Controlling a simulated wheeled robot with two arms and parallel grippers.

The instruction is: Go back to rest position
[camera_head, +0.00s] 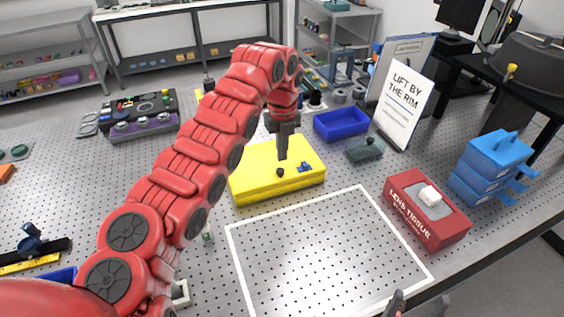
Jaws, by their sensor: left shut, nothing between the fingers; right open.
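My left arm, red and segmented, reaches in from the lower left and bends down at the wrist. My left gripper (282,156) points down and is shut with nothing in it. It appears in front of or over the yellow case (255,185), which has a dark knob and a small blue part on top. I cannot tell whether it touches the case. My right gripper (418,300) shows only its fingertips at the bottom edge, right of centre. It is open, near the table's front edge. The rest of my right arm is out of view.
A white-outlined area (320,245) on the perforated table is empty. A red lens tissue box (425,208), stacked blue trays (490,168), a blue bin (341,124), a grey lidded piece (364,149) and a "Lift by the rim" sign (400,100) stand right. A control box (140,115) stands back left.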

